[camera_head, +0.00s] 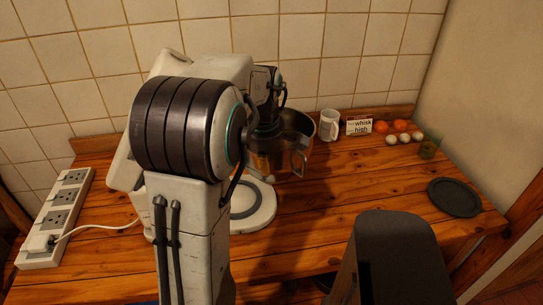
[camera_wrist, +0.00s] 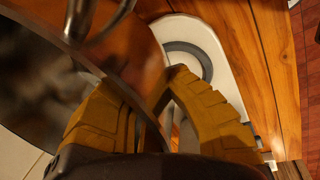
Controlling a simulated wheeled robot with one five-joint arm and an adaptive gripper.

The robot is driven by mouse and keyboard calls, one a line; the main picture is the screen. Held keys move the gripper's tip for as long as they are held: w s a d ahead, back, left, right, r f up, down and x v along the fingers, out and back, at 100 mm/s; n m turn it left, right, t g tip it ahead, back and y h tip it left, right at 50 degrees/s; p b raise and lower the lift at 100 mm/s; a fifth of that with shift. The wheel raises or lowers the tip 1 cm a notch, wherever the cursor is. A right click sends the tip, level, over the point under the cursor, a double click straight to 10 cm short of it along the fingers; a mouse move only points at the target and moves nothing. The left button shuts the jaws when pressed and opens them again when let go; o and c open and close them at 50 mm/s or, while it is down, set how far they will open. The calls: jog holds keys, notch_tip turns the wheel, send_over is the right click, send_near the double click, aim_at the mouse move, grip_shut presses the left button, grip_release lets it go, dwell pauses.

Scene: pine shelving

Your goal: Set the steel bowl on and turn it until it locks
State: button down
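The steel bowl (camera_head: 297,124) hangs tilted above the worktop in the head view, its loop handle toward me. The bowl (camera_wrist: 130,58) fills the left of the wrist view. My gripper (camera_wrist: 172,85) has its yellow fingers on either side of the bowl's wall at the rim, shut on it. In the head view my arm hides most of the gripper. The white mixer base (camera_head: 262,205) with a grey ring seat is below and left of the bowl, partly behind my arm. The base (camera_wrist: 220,75) and its ring also show beyond the fingers, apart from the bowl.
A dark round plate (camera_head: 454,198) lies at right. A power strip (camera_head: 58,218) is at left. The middle right worktop is clear.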

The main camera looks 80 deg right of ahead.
jog(key=w+a+r+n+p, duration=0.1)
jog(key=w+a+p, duration=0.2)
jog(key=w+a, duration=0.4)
jog(key=shift+w+a+t+h+p, duration=0.15)
jog(key=shift+w+t+h+p, duration=0.2)
jog(key=shift+w, duration=0.45)
jog(key=shift+f+b, duration=0.15)
jog(key=shift+b, duration=0.35)
jog(key=shift+a+b+x, duration=0.2)
jog(key=shift+b+x, duration=0.65)
jog(key=shift+b, duration=0.05)
jog(key=shift+a+b+x, duration=0.2)
jog(key=shift+b+x, duration=0.6)
jog(key=shift+b, duration=0.05)
jog(key=shift+a+b+x, duration=0.2)
jog(key=shift+b+x, duration=0.65)
jog(key=shift+b, duration=0.05)
jog(key=shift+s+f, duration=0.1)
jog(key=shift+f+b, duration=0.1)
jog(key=shift+b, duration=0.45)
jog(key=shift+b+x, duration=0.85)
jog(key=shift+b, duration=0.2)
dwell(1.7)
